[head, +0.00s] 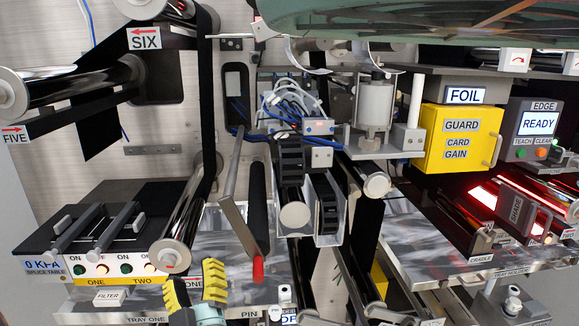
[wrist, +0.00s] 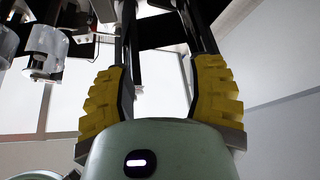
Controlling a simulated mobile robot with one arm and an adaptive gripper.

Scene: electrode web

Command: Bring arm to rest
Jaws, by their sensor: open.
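My gripper (head: 194,280) shows at the bottom left of the head view, with its two ribbed yellow fingers pointing up and spread apart. It is in front of the metal ledge labelled TRAY ONE (head: 140,312). In the wrist view my gripper (wrist: 161,66) is open, with nothing held between the yellow fingers. Dark strips or bars show beyond the fingertips there. I cannot tell how far they are from the fingers. Most of my arm is out of sight.
A red-tipped lever (head: 257,268) hangs right of my gripper. A splice table (head: 62,243) with buttons stands left. Rollers (head: 75,84) stick out above it. A yellow GUARD box (head: 458,138) and a READY display (head: 537,124) are at right. A large green surface covers the top right.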

